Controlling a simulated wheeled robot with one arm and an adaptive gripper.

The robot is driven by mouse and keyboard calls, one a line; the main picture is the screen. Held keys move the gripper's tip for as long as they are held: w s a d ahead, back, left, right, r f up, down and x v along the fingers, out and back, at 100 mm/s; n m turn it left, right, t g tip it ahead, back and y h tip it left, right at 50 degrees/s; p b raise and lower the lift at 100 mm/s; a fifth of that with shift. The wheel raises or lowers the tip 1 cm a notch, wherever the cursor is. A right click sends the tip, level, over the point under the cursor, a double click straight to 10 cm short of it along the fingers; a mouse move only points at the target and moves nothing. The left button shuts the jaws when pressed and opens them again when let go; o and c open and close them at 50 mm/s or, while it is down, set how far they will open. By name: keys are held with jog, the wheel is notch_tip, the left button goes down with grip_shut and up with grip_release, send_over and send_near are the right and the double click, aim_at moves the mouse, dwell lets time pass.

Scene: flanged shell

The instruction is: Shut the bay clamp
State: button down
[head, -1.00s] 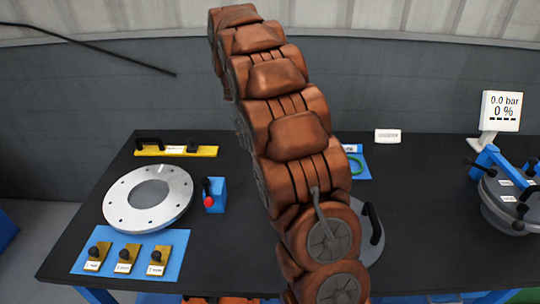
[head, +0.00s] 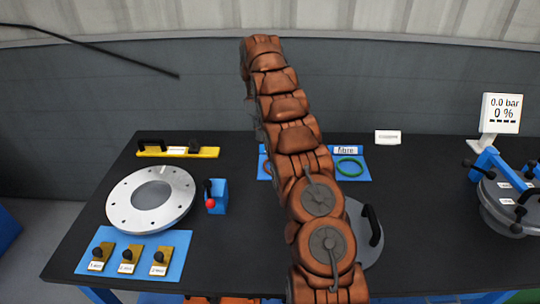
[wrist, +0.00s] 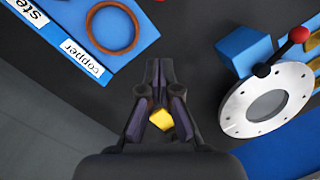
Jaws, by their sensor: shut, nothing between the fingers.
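A blue block with a red-knobbed lever, which looks like the bay clamp (head: 218,195), stands just right of the pale flange ring (head: 122,210) in the head view. Its red knob (head: 210,203) is low on the near-left side. I cannot tell whether the clamp is open or shut. My gripper (wrist: 160,65) is shut and empty, left of the block and apart from it. In the head view my arm hides it.
A blue mat (head: 362,172) with labelled rings lies at the table's back. Yellow knobbed pieces on a blue mat (head: 85,262) are at front left. A yellow bar (head: 208,152) lies behind the flange ring. A grey vessel (head: 495,210) and display (head: 500,113) stand right.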

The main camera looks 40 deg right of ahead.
jog(key=s+f+p, duration=0.1)
jog(key=s+f, duration=0.4)
jog(key=f, duration=0.3)
jog(key=shift+d, duration=0.45)
dwell(0.6)
jog(key=shift+s+d+b, duration=0.15)
jog(key=shift+b, duration=0.25)
